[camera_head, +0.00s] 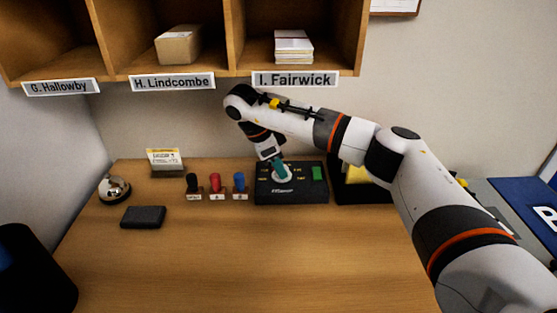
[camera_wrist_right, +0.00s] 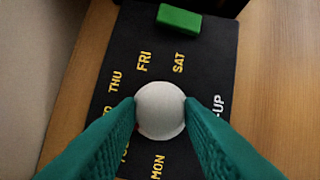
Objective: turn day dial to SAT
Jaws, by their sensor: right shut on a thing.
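The day dial is a round white knob (camera_wrist_right: 160,110) on a black box (camera_head: 290,194) on the wooden counter. In the right wrist view, yellow labels THU, FRI, SAT and MON ring the knob, with others partly covered. SAT lies above and slightly right of the knob, and FRI above and slightly left. My right gripper (camera_wrist_right: 160,112) has its teal fingers shut on the knob, one on each side; it reaches down to the box in the head view (camera_head: 281,172). I cannot tell which day the knob points to. My left gripper is not in view.
A green block (camera_wrist_right: 180,20) sits on the box's top. Several stamps, including a red one (camera_head: 215,182), stand left of the box. A dark pad (camera_head: 143,217), bell (camera_head: 114,189) and small sign (camera_head: 164,160) are farther left. Shelves (camera_head: 220,60) hang above. The front counter is clear.

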